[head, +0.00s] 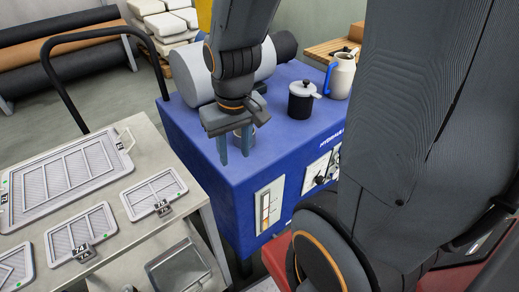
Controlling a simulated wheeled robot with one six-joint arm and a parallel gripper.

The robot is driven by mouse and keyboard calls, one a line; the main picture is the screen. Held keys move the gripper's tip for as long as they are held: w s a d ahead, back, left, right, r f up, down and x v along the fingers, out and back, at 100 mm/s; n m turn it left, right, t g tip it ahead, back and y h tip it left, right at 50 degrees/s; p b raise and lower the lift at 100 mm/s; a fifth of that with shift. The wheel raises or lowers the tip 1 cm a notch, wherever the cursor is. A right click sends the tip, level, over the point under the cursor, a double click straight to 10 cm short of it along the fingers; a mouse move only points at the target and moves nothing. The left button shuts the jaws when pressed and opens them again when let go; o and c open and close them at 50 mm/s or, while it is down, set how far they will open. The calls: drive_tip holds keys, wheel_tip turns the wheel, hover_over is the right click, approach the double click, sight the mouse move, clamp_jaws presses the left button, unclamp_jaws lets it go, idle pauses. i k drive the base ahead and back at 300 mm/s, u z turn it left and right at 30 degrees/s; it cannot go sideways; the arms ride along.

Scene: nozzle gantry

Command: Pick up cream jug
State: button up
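The cream jug (341,78) stands upright on the blue hydraulic unit (205,150), near its far right part. It has a cream body, a blue handle on its left side and something dark at its open top. My gripper (234,152) points down over the unit's left front part, well to the left of the jug and apart from it. Its two blue-grey fingers are spread, with no jug between them. A small grey object (243,131) shows behind the fingers; whether they touch it I cannot tell.
A black lidded pot (301,102) stands just left of the jug, between it and my gripper. A large grey cylinder (192,76) lies behind. A cart (120,262) with framed panels is at left. My arm covers the right side.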

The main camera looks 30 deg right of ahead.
sight(341, 70)
drive_tip(key=u, duration=0.25)
drive_tip(key=k, duration=0.6)
drive_tip(key=z, duration=1.4)
drive_tip(key=i, duration=0.5)
drive_tip(key=u, duration=0.25)
drive_tip(key=k, duration=0.35)
drive_tip(key=u, duration=0.75)
drive_tip(key=i, duration=0.45)
drive_tip(key=z, duration=0.05)
drive_tip(key=k, duration=0.45)
